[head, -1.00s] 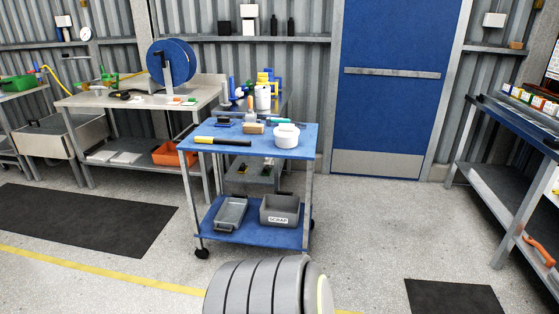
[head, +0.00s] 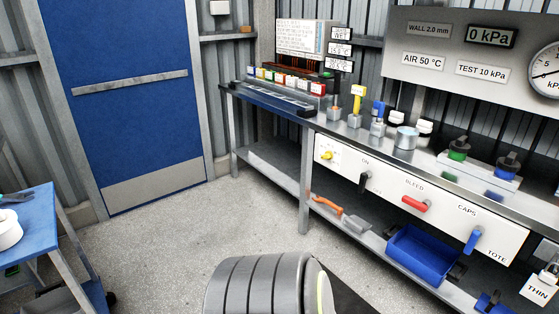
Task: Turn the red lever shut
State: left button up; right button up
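The red lever (head: 416,204) is on the white front panel (head: 440,217) of the bench at the right, just under the label BLEED. Its handle lies nearly level, slightly tilted. Neither of my grippers shows in the head view.
The steel bench (head: 290,115) runs along the right, with a blue bin (head: 425,255) and an orange-handled tool (head: 326,203) on its lower shelf. A blue cart (head: 30,226) stands at left. A blue door (head: 125,95) is behind. Open floor lies between.

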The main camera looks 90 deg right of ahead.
aim_at(425, 205)
jog(key=k+l+z, duration=0.1)
jog(key=l+z, duration=0.6)
jog(key=z, duration=0.2)
jog(key=l+z, duration=0.35)
jog(key=z, duration=0.15)
jog(key=i+l+z, duration=0.1)
jog(key=l+z, duration=0.35)
jog(key=j, duration=0.1)
